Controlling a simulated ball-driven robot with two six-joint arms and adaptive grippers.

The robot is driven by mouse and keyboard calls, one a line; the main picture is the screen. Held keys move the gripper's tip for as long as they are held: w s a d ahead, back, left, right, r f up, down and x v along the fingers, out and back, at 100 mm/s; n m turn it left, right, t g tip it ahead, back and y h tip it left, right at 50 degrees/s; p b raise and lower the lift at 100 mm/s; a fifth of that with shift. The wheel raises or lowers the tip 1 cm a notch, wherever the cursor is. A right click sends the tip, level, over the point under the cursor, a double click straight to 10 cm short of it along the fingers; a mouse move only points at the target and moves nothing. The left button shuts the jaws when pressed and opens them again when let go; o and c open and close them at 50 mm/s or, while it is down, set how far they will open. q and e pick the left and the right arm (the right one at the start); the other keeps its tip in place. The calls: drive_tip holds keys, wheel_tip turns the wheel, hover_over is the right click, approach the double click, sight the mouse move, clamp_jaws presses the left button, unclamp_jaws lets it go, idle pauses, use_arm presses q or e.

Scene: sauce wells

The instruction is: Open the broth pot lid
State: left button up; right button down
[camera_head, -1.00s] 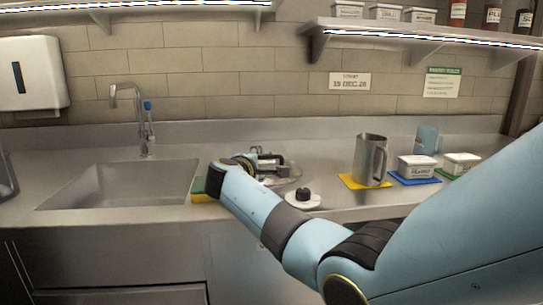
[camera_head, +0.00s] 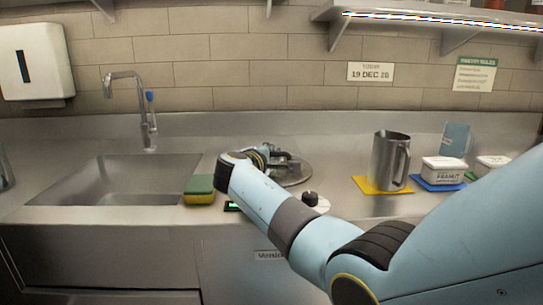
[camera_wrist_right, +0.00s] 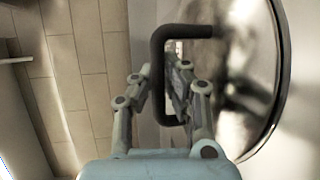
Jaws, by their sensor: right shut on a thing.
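The broth pot lid is a round, shiny metal disc (camera_head: 298,177), partly hidden behind my right forearm in the head view. In the right wrist view the lid (camera_wrist_right: 262,50) fills the right side, with a dark rim and a dark bracket-shaped handle (camera_wrist_right: 160,50). My right gripper (camera_wrist_right: 172,85) is shut on the lid handle; in the head view the gripper (camera_head: 285,164) is small and partly covered by its own wrist. The pot under the lid is hidden, and I cannot tell whether the lid sits on it or is raised. My left gripper is out of view.
A green and yellow sponge (camera_head: 199,190) lies left of my right wrist, beside the sink (camera_head: 120,190). A dark knob on a white disc (camera_head: 311,199) is near the counter's front. A metal jug (camera_head: 388,160) on a yellow mat and a white tub (camera_head: 443,170) stand to the right.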

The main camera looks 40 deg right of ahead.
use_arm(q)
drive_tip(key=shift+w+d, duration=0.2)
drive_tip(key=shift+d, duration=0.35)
